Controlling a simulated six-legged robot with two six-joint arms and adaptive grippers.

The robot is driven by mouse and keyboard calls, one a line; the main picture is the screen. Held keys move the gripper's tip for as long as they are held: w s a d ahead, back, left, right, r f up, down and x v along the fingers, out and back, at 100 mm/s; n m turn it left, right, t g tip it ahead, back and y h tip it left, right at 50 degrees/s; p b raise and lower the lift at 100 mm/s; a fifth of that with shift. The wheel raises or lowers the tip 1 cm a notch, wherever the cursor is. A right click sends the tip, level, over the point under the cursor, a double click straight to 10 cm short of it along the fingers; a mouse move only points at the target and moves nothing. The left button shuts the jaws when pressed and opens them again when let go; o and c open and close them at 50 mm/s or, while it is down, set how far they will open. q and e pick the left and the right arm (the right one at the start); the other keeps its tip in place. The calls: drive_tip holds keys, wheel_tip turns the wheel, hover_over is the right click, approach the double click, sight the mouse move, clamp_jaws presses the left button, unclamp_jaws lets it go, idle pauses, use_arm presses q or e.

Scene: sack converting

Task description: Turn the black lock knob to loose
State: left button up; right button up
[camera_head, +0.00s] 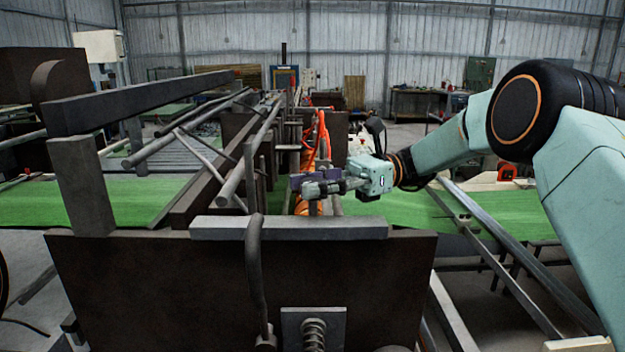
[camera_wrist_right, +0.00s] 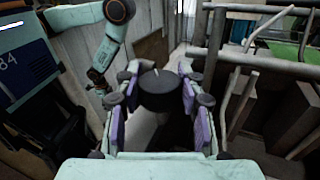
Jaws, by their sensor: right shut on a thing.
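The black lock knob (camera_wrist_right: 161,90) is a dark round cap in the middle of the right wrist view. My right gripper (camera_wrist_right: 160,98) has its purple-padded fingers on either side of the knob and is shut on it. In the head view my right gripper (camera_head: 316,186) reaches in from the right, with its fingertips pointing left above the machine. The knob cannot be made out there. Which way the knob is turned cannot be told.
A dark machine plate (camera_head: 150,290) with a grey top bar (camera_head: 290,228) stands in front. Grey rails and bars (camera_head: 150,100) crowd the left. An orange part (camera_head: 322,135) stands behind the gripper. Green belt surfaces (camera_head: 400,208) lie on both sides.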

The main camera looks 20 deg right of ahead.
drive_tip(key=shift+r+n+g, duration=0.15)
drive_tip(key=shift+n+g, duration=0.15)
drive_tip(key=o, duration=1.2)
drive_tip(key=w+d, duration=0.1)
drive_tip(key=d, duration=0.6)
drive_tip(key=shift+w+d, duration=0.2)
drive_tip(key=shift+d, duration=0.1)
